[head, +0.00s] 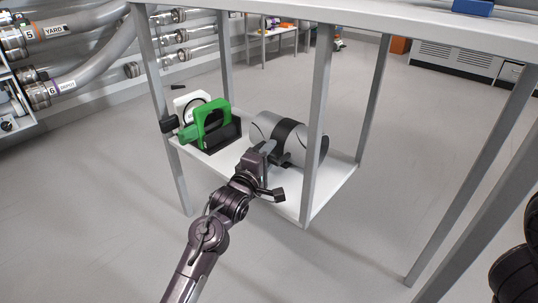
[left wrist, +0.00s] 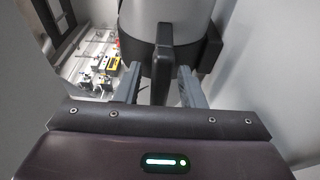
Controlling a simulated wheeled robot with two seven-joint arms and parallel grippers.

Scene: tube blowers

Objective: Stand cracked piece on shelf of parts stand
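The cracked piece (head: 306,145) is a grey cylinder with a wide black band and dark crack-like lines. It lies on its side on the white lower shelf (head: 343,178) of the parts stand (head: 318,110). My left gripper (head: 266,152) is at the near side of the cylinder. In the left wrist view, the cylinder (left wrist: 185,18) and its black band with a thin black handle (left wrist: 164,62) are ahead. The two fingers (left wrist: 160,85) stand on either side of the handle, with gaps showing, so the gripper looks open.
A green piece (head: 213,112) stands in a black holder (head: 224,136) at the shelf's left, with a white ringed part (head: 188,100) behind. Stand legs and the upper top (head: 400,22) frame the shelf. Pipes (head: 90,60) run along the left wall.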

